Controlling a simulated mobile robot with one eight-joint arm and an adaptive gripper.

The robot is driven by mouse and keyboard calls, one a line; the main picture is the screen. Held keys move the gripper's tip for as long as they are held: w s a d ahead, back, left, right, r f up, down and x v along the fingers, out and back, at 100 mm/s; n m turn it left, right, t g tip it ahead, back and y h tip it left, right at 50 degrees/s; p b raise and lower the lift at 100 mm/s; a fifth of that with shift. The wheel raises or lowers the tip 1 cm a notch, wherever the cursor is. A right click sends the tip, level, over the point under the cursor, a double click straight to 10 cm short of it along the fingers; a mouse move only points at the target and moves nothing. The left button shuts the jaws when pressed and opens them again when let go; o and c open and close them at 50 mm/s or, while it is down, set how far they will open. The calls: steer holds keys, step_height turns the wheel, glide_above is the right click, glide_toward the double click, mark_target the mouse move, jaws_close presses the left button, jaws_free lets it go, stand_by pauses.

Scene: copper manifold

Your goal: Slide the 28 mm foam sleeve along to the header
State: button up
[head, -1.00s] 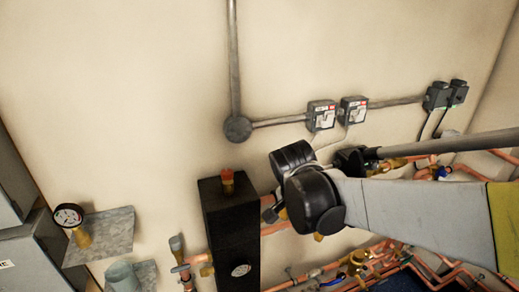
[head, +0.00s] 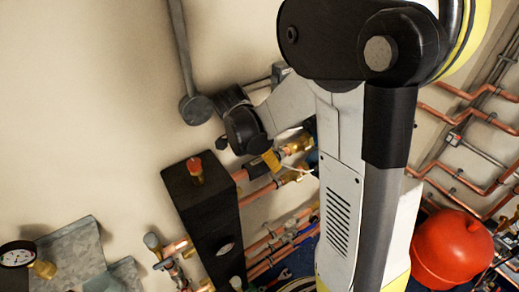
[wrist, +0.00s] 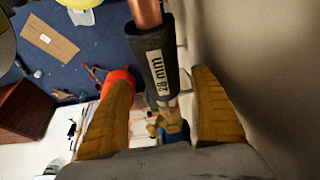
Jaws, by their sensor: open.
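The 28 mm foam sleeve (wrist: 153,62) is a dark tube with a white "28 mm" label, around a copper pipe (wrist: 146,12) in the wrist view. My gripper (wrist: 162,76) is open, with one yellow-brown finger on each side of the sleeve's labelled end; contact is not clear. In the head view the sleeve (head: 257,168) shows as a short dark piece on the upper pipe, beside a yellow finger. Left of it is the tall black box I take as the header (head: 205,220), with a short length of bare copper (head: 240,175) between them.
Brass valves (head: 295,145) sit on the pipes right of the sleeve. A wall runs close along the right of the wrist view. A red vessel (head: 452,248) stands at lower right, and a gauge (head: 17,255) at lower left.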

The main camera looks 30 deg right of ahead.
mark_target(250, 165)
steer(key=shift+x, duration=1.45)
steer(key=shift+w, duration=0.1)
steer(key=c, duration=1.2)
steer(key=shift+c, duration=0.2)
steer(key=shift+a, duration=0.2)
steer(key=shift+a+b, duration=0.4)
steer(key=shift+a, duration=2)
steer(key=shift+a, duration=0.1)
